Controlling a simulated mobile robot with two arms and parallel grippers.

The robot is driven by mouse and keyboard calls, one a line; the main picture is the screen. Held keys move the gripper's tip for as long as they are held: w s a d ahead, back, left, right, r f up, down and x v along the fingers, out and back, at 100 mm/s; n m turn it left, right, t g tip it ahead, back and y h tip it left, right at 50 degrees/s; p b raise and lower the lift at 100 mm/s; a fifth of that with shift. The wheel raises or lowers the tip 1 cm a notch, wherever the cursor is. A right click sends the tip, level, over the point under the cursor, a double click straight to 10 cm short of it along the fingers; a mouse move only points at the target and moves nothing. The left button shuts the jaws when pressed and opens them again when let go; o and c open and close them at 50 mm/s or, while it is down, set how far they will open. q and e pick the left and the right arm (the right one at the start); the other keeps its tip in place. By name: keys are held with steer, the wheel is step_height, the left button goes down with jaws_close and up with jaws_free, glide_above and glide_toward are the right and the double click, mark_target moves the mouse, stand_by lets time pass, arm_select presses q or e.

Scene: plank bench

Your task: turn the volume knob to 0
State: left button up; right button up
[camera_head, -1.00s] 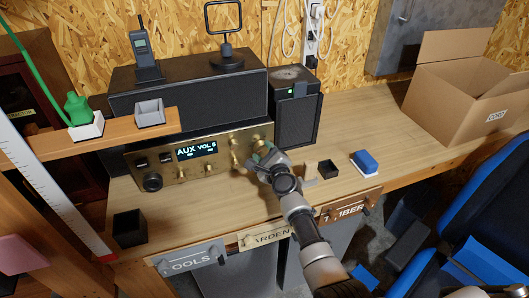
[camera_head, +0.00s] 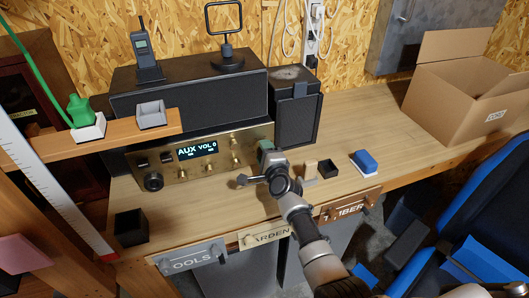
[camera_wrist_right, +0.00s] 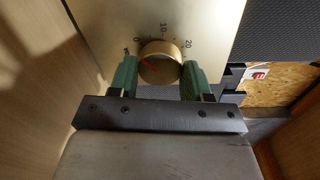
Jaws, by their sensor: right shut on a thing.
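The brass-faced receiver (camera_head: 215,175) stands on the bench under the black speaker box, and its display (camera_head: 197,149) reads AUX VOL 0. In the right wrist view the round brass volume knob (camera_wrist_right: 160,62) sits between the green finger pads of my right gripper (camera_wrist_right: 160,78), which is shut on it. Its red pointer is turned toward the left, near the 0 mark. In the head view my right gripper (camera_head: 265,150) is at the receiver's right end and hides this knob. My left gripper is not in view.
Smaller brass knobs (camera_head: 235,161) sit just left of my gripper. A small black box (camera_head: 328,168), a tan block (camera_head: 311,168) and a blue-and-white block (camera_head: 364,160) lie to the right. A cardboard box (camera_head: 455,105) stands at the far right.

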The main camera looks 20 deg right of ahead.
stand_by(0.3)
steer(key=o, duration=0.9)
steer(key=shift+s, duration=0.15)
steer(key=shift+s, duration=0.35)
steer(key=s, duration=0.9)
steer(key=shift+s+d+r, duration=0.25)
steer(key=shift+s+r, duration=0.05)
steer(key=shift+s, duration=0.1)
